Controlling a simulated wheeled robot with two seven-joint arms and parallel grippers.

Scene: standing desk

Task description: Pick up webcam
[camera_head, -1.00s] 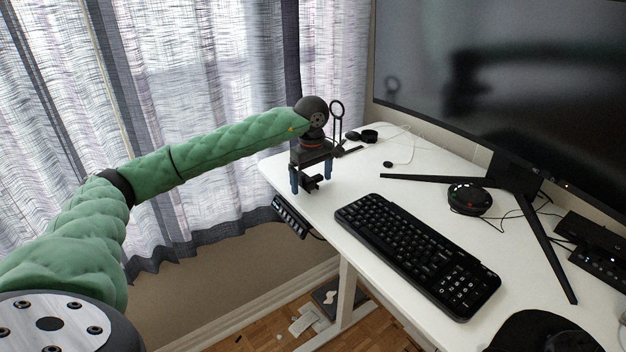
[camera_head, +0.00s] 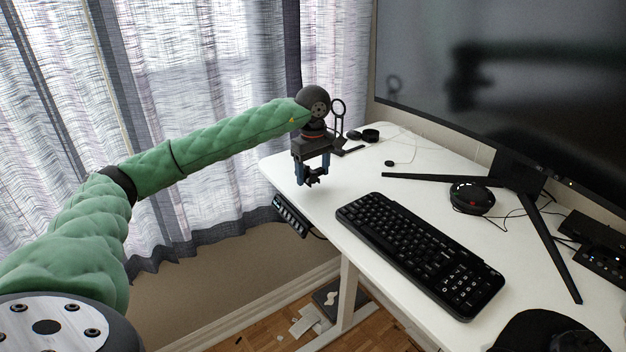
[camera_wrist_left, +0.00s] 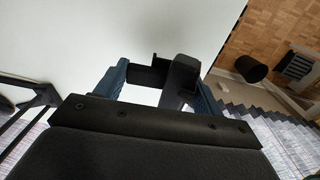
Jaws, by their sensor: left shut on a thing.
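The webcam (camera_head: 312,176) is a small black device held between the blue fingers of my left gripper (camera_head: 312,173), above the left end of the white desk. In the left wrist view the webcam (camera_wrist_left: 178,72) shows as a dark angular body with a bracket-like part, between the two blue fingers of the left gripper (camera_wrist_left: 160,85). The left gripper is shut on it and points down. Whether the webcam still touches the desk is hard to tell. My right gripper is not in view.
A black keyboard (camera_head: 420,252) lies right of the gripper on the white desk (camera_head: 345,178). A large monitor (camera_head: 500,75) stands behind on splayed black legs (camera_head: 440,178). A round black device (camera_head: 471,197) sits near its stand. Curtains (camera_head: 200,90) hang close at the left.

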